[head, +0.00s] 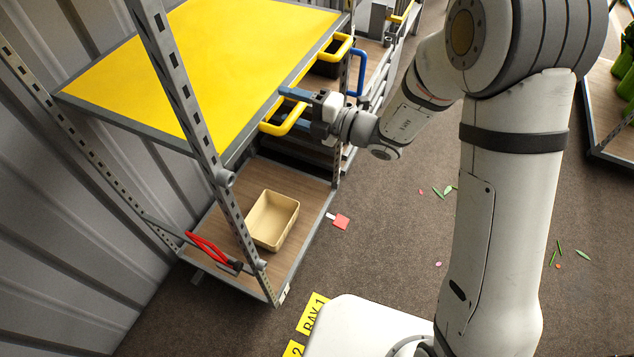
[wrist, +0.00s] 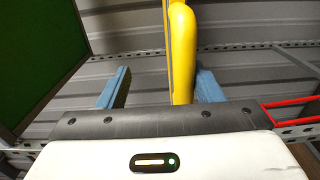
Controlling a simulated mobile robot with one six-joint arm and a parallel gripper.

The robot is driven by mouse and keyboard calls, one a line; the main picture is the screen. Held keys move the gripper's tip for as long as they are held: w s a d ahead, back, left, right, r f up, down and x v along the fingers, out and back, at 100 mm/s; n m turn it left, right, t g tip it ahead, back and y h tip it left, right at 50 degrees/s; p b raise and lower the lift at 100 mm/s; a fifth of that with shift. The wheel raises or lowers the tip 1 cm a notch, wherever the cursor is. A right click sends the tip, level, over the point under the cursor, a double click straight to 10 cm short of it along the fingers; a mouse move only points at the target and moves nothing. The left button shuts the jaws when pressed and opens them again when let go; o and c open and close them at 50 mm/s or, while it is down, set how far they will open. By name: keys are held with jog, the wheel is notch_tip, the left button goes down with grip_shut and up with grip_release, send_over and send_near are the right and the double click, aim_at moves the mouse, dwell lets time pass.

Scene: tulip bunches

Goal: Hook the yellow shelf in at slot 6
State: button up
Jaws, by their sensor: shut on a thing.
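The yellow shelf (head: 215,60) is a flat yellow panel with a grey rim, between the slotted uprights of a metal rack in the head view. It has two yellow loop handles on its right-hand edge. My gripper (head: 292,107) is shut on the nearer handle (head: 283,127). In the wrist view that yellow handle (wrist: 183,50) stands between my blue fingers (wrist: 160,88). The near upright (head: 190,95) crosses in front of the shelf. I cannot read slot numbers or tell whether the shelf's corners are hooked in.
The rack's wooden lower deck (head: 215,228) carries a beige tray (head: 273,220). A red-handled item (head: 207,246) is at the near upright's left. A corrugated wall (head: 60,185) stands behind.

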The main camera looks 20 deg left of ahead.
jog(key=d+p, duration=0.1)
jog(key=d, duration=0.7)
jog(key=shift+s, duration=0.3)
dwell(0.3)
jog(key=s+d+n+g+h+b, duration=0.35)
jog(key=s+d+n+h, duration=0.65)
jog(key=n, duration=1)
jog(key=s+d+n+t+h+b, duration=0.1)
jog(key=d+n+h, duration=0.3)
jog(key=d+n, duration=0.4)
jog(key=s+d+r+n+t+h+b, duration=0.1)
jog(key=s+d+n+t+h, duration=0.2)
jog(key=d+n, duration=0.5)
jog(key=d+t+h, duration=0.1)
jog(key=d, duration=0.4)
jog(key=shift+d+n+t, duration=0.2)
jog(key=shift+n+t, duration=0.15)
jog(key=shift+n, duration=0.05)
jog(key=shift+w+d+r, duration=0.1)
jog(key=shift+c, duration=0.4)
